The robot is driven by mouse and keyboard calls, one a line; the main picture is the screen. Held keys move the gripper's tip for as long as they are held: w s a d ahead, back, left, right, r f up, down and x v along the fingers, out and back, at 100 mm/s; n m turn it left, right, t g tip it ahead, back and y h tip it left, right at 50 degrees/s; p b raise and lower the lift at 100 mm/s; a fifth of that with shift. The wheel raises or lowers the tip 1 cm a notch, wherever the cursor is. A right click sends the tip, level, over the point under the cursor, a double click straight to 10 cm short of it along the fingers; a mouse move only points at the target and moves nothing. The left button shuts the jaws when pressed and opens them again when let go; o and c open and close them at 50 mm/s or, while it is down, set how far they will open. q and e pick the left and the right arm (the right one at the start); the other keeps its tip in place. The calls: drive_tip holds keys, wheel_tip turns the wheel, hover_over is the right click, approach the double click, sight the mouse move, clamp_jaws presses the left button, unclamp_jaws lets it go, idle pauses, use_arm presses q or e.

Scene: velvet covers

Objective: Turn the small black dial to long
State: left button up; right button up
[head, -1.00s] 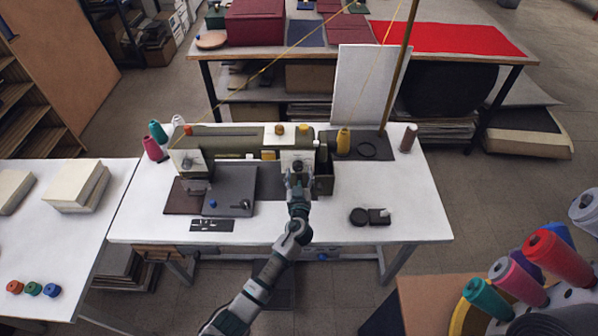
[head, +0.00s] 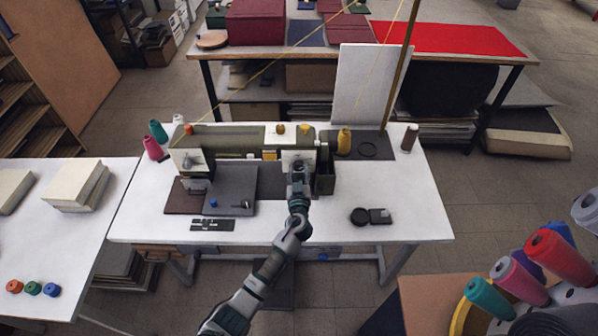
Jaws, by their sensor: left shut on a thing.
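The sewing machine (head: 235,137) is olive green and stands along the back of the white table. My left gripper (head: 298,170) is at the white panel (head: 300,154) on the right end of the machine. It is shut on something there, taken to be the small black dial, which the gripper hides. The dial's marks and pointer cannot be read at this size. My right gripper is not in view.
A dark plate with small parts (head: 231,189) lies left of my arm. A round black tin (head: 359,215) and a small black box (head: 380,215) lie to the right. Thread cones (head: 153,148) stand at the back left.

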use_arm(q)
drive_tip(key=shift+m, duration=0.5)
drive_tip(key=shift+m+b, duration=0.35)
drive_tip(key=shift+m, duration=0.85)
drive_tip(key=m, duration=0.2)
drive_tip(key=shift+m+b, duration=0.3)
drive_tip(key=shift+m, duration=0.1)
drive_tip(key=m, duration=0.3)
drive_tip(key=shift+m, duration=1.3)
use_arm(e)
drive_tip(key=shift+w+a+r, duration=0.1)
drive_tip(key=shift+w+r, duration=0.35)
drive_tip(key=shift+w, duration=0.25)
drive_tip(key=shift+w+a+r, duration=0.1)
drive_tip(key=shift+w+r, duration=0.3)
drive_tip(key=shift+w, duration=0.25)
